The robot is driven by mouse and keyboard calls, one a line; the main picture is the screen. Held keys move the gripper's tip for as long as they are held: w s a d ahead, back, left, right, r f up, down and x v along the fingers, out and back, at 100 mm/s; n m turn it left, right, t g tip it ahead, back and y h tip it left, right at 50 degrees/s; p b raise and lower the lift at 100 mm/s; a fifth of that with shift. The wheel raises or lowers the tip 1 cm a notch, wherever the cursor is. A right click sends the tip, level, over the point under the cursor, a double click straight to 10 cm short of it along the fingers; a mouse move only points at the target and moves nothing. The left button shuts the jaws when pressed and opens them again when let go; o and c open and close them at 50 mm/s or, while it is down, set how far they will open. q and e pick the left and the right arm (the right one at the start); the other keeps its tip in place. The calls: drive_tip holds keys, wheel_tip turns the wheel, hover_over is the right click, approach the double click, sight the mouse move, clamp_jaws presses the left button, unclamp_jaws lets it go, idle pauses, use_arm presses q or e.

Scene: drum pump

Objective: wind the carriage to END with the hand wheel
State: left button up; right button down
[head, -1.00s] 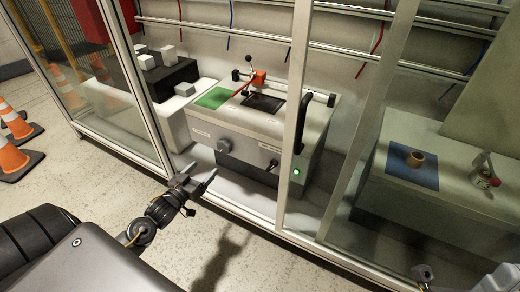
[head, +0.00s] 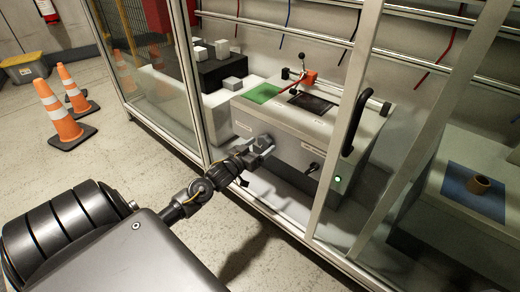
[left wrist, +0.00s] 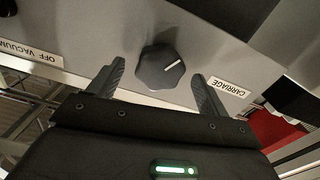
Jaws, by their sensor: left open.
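The hand wheel (left wrist: 161,67) is a dark, many-sided knob with a white mark, on the grey front panel beside an upside-down CARRIAGE label (left wrist: 229,87). My left gripper (left wrist: 158,72) is open, its two fingers at either side of the wheel with gaps showing. In the head view my left gripper (head: 264,146) is at the panel and hides the wheel. No END mark is readable. My right gripper is not in view.
A smaller black knob (head: 312,168) and a lit green button (head: 338,179) are on the same panel. Cones (head: 58,115) stand on the floor at left.

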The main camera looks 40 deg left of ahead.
use_arm(q)
drive_tip(key=shift+w, duration=0.35)
drive_tip(key=c, duration=1)
